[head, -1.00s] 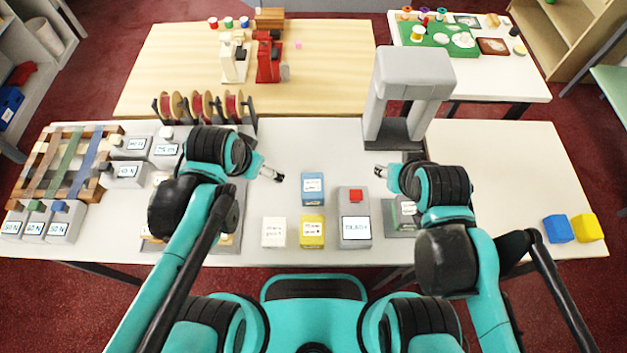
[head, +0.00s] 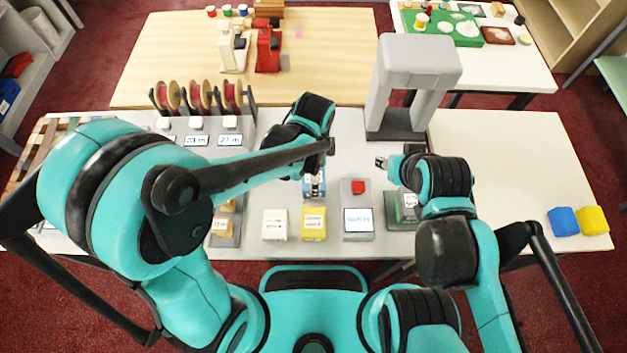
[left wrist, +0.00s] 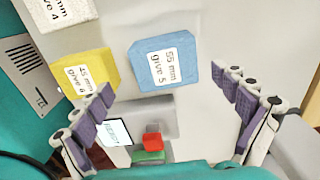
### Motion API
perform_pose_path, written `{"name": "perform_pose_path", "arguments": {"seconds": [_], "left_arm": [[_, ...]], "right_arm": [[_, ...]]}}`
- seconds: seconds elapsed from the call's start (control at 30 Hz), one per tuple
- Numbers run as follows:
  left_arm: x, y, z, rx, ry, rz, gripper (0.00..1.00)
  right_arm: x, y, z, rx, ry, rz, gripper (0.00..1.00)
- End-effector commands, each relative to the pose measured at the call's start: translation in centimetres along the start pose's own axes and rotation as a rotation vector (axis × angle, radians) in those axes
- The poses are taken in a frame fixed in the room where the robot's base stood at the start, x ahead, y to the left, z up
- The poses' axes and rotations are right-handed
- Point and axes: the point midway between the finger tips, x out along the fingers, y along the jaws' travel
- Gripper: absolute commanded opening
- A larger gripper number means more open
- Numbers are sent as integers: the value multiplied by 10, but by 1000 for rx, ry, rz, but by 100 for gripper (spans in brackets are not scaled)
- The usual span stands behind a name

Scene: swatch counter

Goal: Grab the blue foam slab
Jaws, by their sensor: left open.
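The blue foam slab (left wrist: 160,62) lies flat on the white counter, with a white label reading 55 mm, give 5. In the head view the slab (head: 308,194) is partly hidden under my left gripper (head: 316,182). In the left wrist view my left gripper (left wrist: 163,84) is open and empty, its purple-padded fingers spread on either side of the slab, apart from it. My right gripper (head: 381,162) is to the right, above the counter near the grey arch; its fingers are too small to read.
A yellow slab (head: 313,226) and a white slab (head: 274,226) lie on the near side of the blue slab. A grey box with a screen and red button (head: 358,187) stands to its right. A grey arch (head: 446,62) stands behind. The counter's right part is mostly clear.

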Motion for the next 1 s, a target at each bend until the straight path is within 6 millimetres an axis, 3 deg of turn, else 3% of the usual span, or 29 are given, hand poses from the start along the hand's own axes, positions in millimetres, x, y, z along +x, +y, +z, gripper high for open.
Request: {"name": "perform_pose_path", "arguments": {"seconds": [0.43,0.67,0.7,0.87,0.9,1.0], "left_arm": [[58,-7,1,-4,1,-2,97],[60,-7,1,-4,1,-2,97],[60,-7,1,-4,1,-2,95],[60,-7,1,-4,1,-2,53],[60,-7,1,-4,1,-2,48],[60,-7,1,-4,1,-2,48]], "right_arm": [[26,0,19,0,0,0,40],[26,0,18,0,0,0,40],[26,0,18,0,0,0,40],[26,0,18,0,0,0,40],[26,0,18,0,0,0,40],[26,0,18,0,0,0,40]]}}
